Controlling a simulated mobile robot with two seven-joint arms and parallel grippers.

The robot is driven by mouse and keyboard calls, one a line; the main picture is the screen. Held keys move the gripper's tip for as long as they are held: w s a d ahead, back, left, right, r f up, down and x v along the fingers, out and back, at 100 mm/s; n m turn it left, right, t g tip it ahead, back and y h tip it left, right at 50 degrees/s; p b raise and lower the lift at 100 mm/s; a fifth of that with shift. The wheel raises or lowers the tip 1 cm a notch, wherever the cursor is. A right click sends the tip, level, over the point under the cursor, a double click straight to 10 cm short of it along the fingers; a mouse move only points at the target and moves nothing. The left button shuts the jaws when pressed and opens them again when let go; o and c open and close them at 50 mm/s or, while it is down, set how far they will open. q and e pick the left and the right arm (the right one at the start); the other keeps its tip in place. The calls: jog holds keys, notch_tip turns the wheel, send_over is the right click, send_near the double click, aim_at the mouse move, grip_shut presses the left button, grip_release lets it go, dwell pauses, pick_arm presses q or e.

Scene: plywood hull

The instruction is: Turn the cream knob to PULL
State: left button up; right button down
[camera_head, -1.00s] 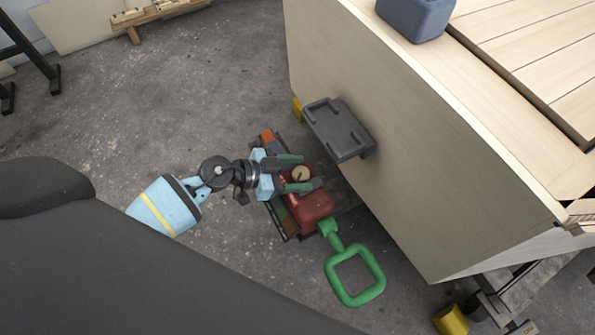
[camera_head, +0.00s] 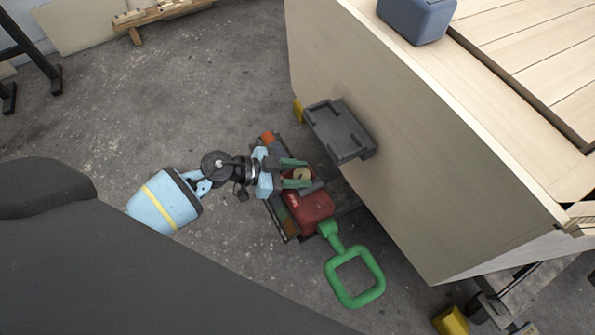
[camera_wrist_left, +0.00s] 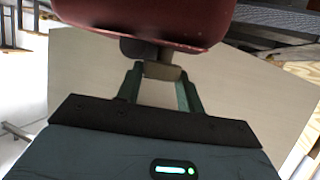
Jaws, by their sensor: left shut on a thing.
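The cream knob (camera_head: 302,174) sits on the upper side of a red unit (camera_head: 312,208), low beside the plywood hull. My left gripper (camera_head: 304,173) reaches in from the left, its green fingers on either side of the knob and shut on it. In the left wrist view the knob (camera_wrist_left: 165,72) shows between the fingertips of my left gripper (camera_wrist_left: 161,82), under the red body (camera_wrist_left: 150,20). The fingers partly cover the knob, and I cannot read any marking or its setting. My right gripper is not in view.
A green square loop handle (camera_head: 356,276) extends from the red unit. A dark grey bracket (camera_head: 338,130) juts from the hull wall (camera_head: 420,170) just above the knob. A blue-grey box (camera_head: 418,18) stands on top. Open concrete floor (camera_head: 130,120) lies to the left.

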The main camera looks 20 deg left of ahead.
pick_arm(q)
jog(key=shift+w+a+m+g+h, duration=0.1)
jog(key=shift+m+g+h, duration=0.25)
jog(key=shift+m+g, duration=0.25)
jog(key=shift+w+a+m+g+h, duration=0.1)
jog(key=shift+m+g+h, duration=0.25)
jog(key=shift+m+g, duration=0.25)
jog(key=m+g+b, duration=0.1)
jog(key=m+g, duration=0.1)
jog(key=shift+w+f+m+g+h, duration=0.1)
jog(key=shift+m+g+h, duration=0.2)
jog(key=shift+g+h, duration=0.1)
jog(key=m+g+b, duration=0.2)
jog(key=g, duration=0.1)
jog(key=shift+w+m, duration=0.15)
jog(key=shift+m, duration=0.25)
jog(key=m+g+b, duration=0.3)
jog(key=g, duration=0.1)
jog(key=shift+d+y, duration=0.1)
jog(key=shift+y, duration=0.2)
jog(key=shift+m+g+b, duration=0.5)
jog(key=shift+m, duration=0.1)
jog(key=shift+y, duration=0.3)
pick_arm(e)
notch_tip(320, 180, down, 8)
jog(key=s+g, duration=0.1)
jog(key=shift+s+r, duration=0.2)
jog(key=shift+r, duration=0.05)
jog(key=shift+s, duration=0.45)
